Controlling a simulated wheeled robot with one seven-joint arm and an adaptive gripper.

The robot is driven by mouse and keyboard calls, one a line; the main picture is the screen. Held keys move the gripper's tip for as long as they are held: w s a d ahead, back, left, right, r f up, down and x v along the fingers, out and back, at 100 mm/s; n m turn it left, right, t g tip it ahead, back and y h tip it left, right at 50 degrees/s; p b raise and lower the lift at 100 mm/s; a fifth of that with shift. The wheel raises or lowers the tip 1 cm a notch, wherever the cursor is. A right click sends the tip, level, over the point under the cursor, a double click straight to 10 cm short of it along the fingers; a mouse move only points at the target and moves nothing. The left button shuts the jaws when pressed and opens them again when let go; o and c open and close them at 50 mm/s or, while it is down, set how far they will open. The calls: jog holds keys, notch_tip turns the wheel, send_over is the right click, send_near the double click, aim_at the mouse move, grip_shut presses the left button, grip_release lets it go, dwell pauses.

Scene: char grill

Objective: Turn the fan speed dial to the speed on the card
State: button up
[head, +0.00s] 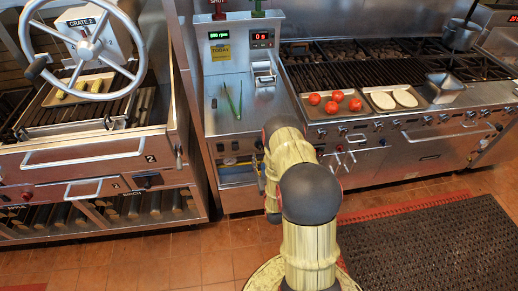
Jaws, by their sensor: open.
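A yellow card (220,52) is on the upright back panel of the middle steel cabinet. Its heading looks like "TODAY"; the smaller print is too small to read. Above it is a green-lit display (219,35), and to the right is a red-lit display (262,38). I cannot pick out with certainty which control is the fan speed dial; part of the cabinet front is hidden behind my arm. My arm rises from the bottom centre and reaches toward that cabinet front. My gripper is hidden behind my arm links.
Green tongs (233,100) lie on the middle cabinet's top. At left is a grill with a large handwheel (83,48). At right, a long grill (400,78) holds trays of tomatoes and pale slices, with several front knobs. A black mat (440,250) covers floor at right.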

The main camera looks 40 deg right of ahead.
aim_at(260, 146)
jog(key=b+x, duration=0.1)
jog(key=x, duration=0.6)
jog(key=shift+w, duration=0.1)
jog(key=shift+c, duration=0.5)
jog(key=c, duration=1.1)
jog(key=shift+o, duration=0.2)
jog(key=shift+d, duration=0.1)
jog(key=m+b, duration=0.1)
jog(key=m, duration=0.2)
jog(key=m+b, duration=0.2)
jog(key=m, duration=0.1)
jog(key=d+m+b, duration=0.1)
jog(key=m+b, duration=0.1)
jog(key=m, duration=0.1)
jog(key=shift+s+f+m, duration=0.3)
jog(key=shift+s+m, duration=0.05)
jog(key=shift+m, duration=0.05)
